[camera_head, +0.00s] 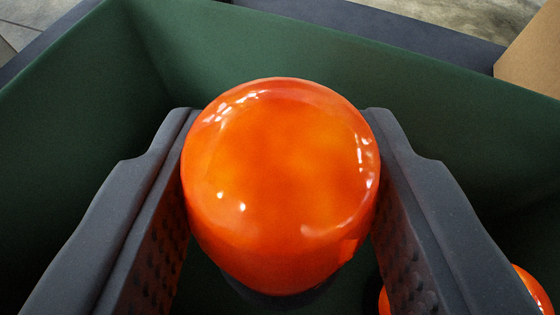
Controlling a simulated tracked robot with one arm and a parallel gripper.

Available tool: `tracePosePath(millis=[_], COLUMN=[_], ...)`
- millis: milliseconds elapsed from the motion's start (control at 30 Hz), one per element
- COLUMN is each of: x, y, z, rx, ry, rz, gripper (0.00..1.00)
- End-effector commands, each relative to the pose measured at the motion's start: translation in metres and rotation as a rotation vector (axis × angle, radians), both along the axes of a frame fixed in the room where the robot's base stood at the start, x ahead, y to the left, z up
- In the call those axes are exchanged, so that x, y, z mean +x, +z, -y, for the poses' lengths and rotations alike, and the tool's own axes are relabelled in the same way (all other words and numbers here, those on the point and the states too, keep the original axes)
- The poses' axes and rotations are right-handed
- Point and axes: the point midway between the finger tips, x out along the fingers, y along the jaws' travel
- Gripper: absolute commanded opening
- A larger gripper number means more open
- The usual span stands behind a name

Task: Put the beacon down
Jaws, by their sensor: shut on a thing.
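The beacon (280,185) is a glossy orange dome with a dark base just showing below it. My gripper (281,150) is shut on the beacon, with one dark grey finger against each side of it. The beacon is in or over a green bin (440,90). I cannot tell whether its base touches the bin floor, as the beacon hides what is under it.
A second orange object (532,288) shows in part at the lower right, behind my right finger. The bin's green walls stand left, behind and right. A brown cardboard box (530,55) is outside the bin at the upper right. Dark surface lies beyond the rim.

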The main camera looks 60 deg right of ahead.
Motion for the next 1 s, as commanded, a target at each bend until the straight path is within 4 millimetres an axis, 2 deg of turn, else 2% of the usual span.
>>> tracePosePath(millis=[567,600,667,1000], x=[0.000,0.000,0.000,0.000], y=[-0.011,-0.011,-0.011,-0.010], z=[0.000,0.000,0.000,0.000], rx=[-0.002,-0.002,-0.002,-0.001], ry=[0.000,0.000,0.000,0.000], rz=[0.001,0.001,0.001,0.000], gripper=[0.13,0.48,0.62,0.62])
